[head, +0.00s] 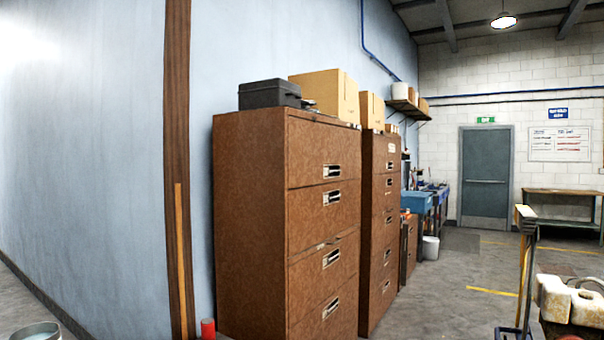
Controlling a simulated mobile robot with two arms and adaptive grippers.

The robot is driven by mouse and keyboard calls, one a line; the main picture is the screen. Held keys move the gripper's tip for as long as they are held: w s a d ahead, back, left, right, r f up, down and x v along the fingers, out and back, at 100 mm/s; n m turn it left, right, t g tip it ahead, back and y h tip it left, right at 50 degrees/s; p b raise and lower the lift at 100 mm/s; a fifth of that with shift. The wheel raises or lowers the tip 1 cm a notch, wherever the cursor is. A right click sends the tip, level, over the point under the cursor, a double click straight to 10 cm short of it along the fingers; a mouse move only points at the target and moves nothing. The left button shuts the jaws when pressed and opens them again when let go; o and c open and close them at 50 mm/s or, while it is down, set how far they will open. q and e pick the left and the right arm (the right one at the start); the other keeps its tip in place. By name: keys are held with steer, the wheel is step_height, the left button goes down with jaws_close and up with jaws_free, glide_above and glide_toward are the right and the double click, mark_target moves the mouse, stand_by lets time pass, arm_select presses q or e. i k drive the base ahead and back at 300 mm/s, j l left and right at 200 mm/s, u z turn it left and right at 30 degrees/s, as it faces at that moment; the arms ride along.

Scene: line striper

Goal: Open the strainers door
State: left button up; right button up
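No door that I can identify as the strainers door shows in the head view. At the lower right edge is part of a machine or cart with a worn whitish tank (571,303) and a dark lower part. An upright frame with a yellowish top (525,219) stands beside it. The rest of this equipment is cut off by the picture edge. Neither of my grippers is in view.
Tall brown drawer cabinets (250,220) line the blue wall, with a black case (269,94) and cardboard boxes (327,93) on top. A closed grey door (486,178) and a workbench (560,193) stand at the back. The floor (450,278) between is mostly clear.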

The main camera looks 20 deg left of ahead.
mark_target(318, 153)
steer(key=i+u, duration=0.2)
steer(key=i, duration=0.25)
steer(key=i+u, duration=0.25)
steer(key=i, duration=0.25)
steer(key=i+l+u, duration=0.2)
steer(key=i, duration=0.25)
